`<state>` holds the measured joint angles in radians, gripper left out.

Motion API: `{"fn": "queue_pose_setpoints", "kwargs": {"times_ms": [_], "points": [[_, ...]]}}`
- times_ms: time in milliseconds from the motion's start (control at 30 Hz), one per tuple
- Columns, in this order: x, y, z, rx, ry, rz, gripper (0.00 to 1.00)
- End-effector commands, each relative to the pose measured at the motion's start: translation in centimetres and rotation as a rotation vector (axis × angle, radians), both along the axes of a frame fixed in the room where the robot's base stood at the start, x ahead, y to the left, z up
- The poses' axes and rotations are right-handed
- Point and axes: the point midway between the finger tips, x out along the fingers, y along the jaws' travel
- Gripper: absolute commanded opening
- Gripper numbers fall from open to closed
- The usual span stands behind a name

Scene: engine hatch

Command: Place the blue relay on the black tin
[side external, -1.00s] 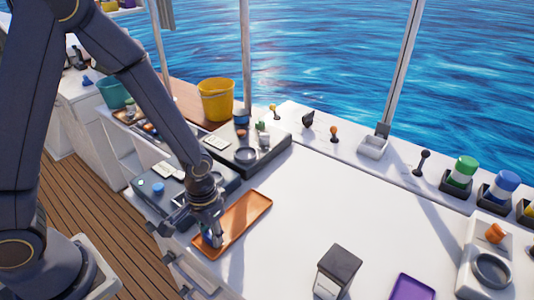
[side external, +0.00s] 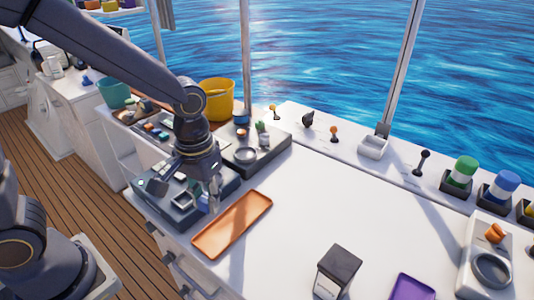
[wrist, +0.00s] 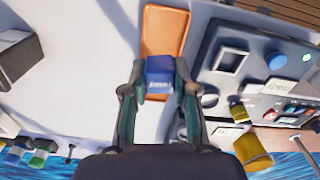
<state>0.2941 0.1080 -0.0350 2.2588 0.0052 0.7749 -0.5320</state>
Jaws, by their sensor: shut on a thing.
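The blue relay (wrist: 159,72) is a small blue block with white lettering, held between the fingertips of my gripper (wrist: 159,88) in the wrist view. In the side view my gripper (side external: 208,200) is above the left part of the counter, beside the orange tray, and the relay is hard to make out there. The black tin (side external: 338,268), a dark box with a pale label, stands upright on the white counter to the right of the gripper. A dark box, apparently the tin, shows at the left of the wrist view (wrist: 14,58). Nothing visible lies on its top.
An empty orange tray (side external: 232,226) lies between gripper and tin. A grey panel (side external: 172,205) with knobs is behind and left of the gripper. A purple tray (side external: 412,288) lies right of the tin. The counter's middle is clear.

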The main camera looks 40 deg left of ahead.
Motion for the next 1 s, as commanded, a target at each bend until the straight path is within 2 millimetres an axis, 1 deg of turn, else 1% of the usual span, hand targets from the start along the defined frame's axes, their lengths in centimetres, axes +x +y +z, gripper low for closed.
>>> {"fn": "queue_pose_setpoints", "kwargs": {"times_ms": [33,100,167,200,267,300,400,500,600,667,700,767,1000], "points": [[0.4,-1.4,1.3,-0.004,-0.008,0.015,0.0],[0.7,-3.5,3.0,-0.004,-0.007,0.03,0.0],[0.6,-5.5,4.6,-0.004,-0.007,0.031,0.0],[0.5,-6.9,5.7,-0.005,-0.007,0.027,0.0],[0.0,-9.2,7.4,-0.005,-0.007,0.011,0.0],[-0.4,-10.7,8.4,-0.004,-0.005,-0.004,0.0],[-1.8,-14.0,10.5,-0.003,-0.004,-0.067,0.0],[-2.9,-16.4,11.7,-0.002,-0.001,-0.135,0.0],[-3.9,-17.6,11.9,0.001,0.0,-0.181,0.0],[-4.0,-18.1,11.7,0.001,0.001,-0.194,0.0],[-3.7,-18.6,11.5,0.001,0.001,-0.199,0.0],[-2.8,-19.3,10.9,0.002,0.001,-0.201,0.0],[2.3,-23.3,8.0,0.002,0.001,-0.199,0.0]]}}
